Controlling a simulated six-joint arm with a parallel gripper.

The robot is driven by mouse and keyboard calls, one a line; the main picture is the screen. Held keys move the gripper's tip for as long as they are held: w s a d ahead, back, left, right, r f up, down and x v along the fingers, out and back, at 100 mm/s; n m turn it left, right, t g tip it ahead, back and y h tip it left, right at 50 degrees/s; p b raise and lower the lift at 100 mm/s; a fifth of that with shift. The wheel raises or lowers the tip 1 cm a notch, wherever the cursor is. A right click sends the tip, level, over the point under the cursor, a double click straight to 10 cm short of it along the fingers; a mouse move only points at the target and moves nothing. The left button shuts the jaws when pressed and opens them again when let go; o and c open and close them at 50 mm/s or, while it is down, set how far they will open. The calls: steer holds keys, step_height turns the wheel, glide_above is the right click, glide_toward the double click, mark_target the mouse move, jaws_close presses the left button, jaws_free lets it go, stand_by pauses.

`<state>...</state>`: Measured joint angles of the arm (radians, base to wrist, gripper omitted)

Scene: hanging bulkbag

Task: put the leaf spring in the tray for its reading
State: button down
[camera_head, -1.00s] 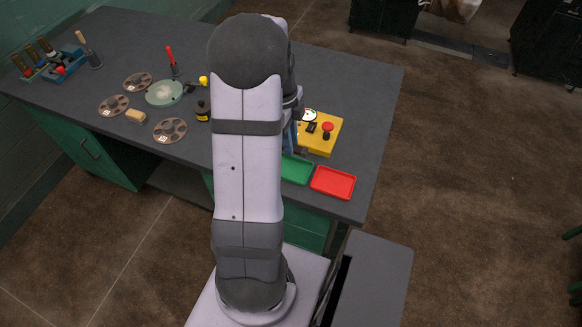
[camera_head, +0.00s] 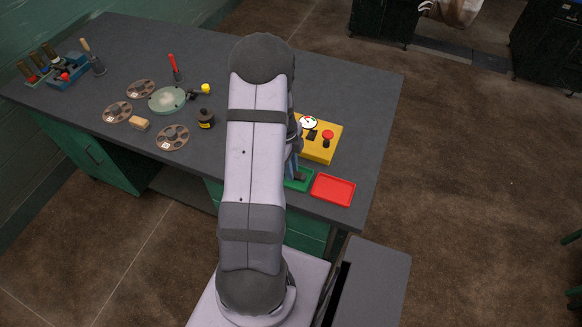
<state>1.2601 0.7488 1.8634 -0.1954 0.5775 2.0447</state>
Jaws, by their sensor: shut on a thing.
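My gripper (camera_head: 297,173) shows only in part at the right edge of my arm, low at the green tray (camera_head: 305,187). It is shut on a small dark piece, which I take to be the leaf spring; its shape is mostly hidden. I cannot tell whether the piece touches the tray floor. The red tray (camera_head: 333,190) lies just right of the green one and is empty. Behind them stands a yellow box (camera_head: 322,150) with a red button and a round white dial (camera_head: 308,122) with coloured marks. The dial's needle is too small to read.
On the left of the bench (camera_head: 345,80) are several brown discs (camera_head: 172,137), a pale green round dish (camera_head: 167,99), a dark bottle (camera_head: 206,118), a tan block (camera_head: 139,123) and a blue tool holder (camera_head: 66,72). The bench's back right is clear.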

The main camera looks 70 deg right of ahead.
steer(key=shift+f, duration=0.25)
steer(key=shift+f, duration=0.1)
steer(key=shift+f, duration=0.15)
steer(key=c, duration=1.6)
jaws_free()
steer(key=r+b, duration=0.1)
steer(key=r, duration=0.3)
steer(key=w+r+b, duration=0.1)
steer(key=r, duration=0.3)
steer(key=r+b, duration=0.1)
steer(key=r, duration=0.3)
steer(key=shift+w+r, duration=0.15)
steer(key=shift+r, duration=0.1)
